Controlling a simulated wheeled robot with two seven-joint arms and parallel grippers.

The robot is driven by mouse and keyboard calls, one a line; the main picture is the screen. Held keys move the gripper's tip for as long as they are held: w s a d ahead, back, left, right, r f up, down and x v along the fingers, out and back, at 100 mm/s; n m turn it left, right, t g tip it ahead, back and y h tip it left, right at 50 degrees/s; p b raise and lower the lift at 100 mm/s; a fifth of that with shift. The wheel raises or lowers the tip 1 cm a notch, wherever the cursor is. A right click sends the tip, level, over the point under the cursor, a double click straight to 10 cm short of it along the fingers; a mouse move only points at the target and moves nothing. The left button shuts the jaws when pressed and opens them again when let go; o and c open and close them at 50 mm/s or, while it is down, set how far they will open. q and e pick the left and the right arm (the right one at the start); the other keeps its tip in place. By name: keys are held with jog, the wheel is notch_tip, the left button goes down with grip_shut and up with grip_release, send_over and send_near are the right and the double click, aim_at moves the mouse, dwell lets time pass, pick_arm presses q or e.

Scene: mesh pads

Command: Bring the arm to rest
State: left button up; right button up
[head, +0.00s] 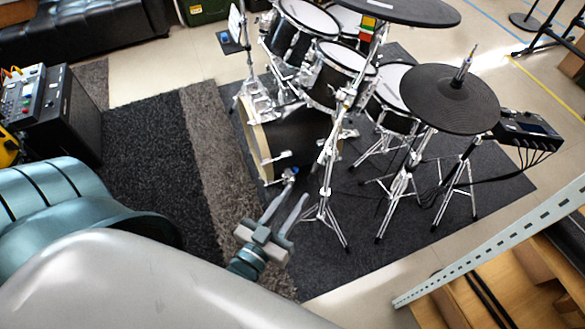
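My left arm comes in from the lower left. Its gripper (293,195) hangs over the dark mat (330,265) in front of the drum kit (318,75). The two grey fingers stand apart with a gap between them and nothing visible held. In the picture the fingertips lie just below the bass drum's pedal area; I cannot tell how far above the floor they are. My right gripper does not show.
A cymbal pad (440,92) and chrome stands (328,170) rise to the right of the gripper. A drum module (528,128) hangs at the right. A metal-edged wooden shelf (480,305) fills the lower right. A black cabinet (62,120) stands left. Carpet (150,150) between is clear.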

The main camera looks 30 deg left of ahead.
pick_arm(q)
jog(key=shift+s, duration=0.3)
jog(key=shift+f, duration=0.1)
dwell(0.3)
jog(key=s+d+f+m+g, duration=0.1)
jog(key=s+f+g, duration=0.2)
jog(key=f, duration=0.8)
jog(key=s+d+f+g+h, duration=0.1)
jog(key=s+f+g, duration=0.1)
jog(key=f, duration=0.9)
jog(key=s+d+f+m+g, duration=0.1)
jog(key=s+f+g, duration=0.2)
jog(key=f, duration=0.8)
jog(key=s+a+f+g, duration=0.4)
jog(key=s+f, duration=0.6)
jog(key=s, duration=0.2)
jog(key=s+a+f+m+g+y, duration=0.1)
jog(key=s+a+f+g, duration=0.4)
jog(key=s+f, duration=0.6)
jog(key=shift+s, duration=0.55)
jog(key=shift+a+r, duration=0.1)
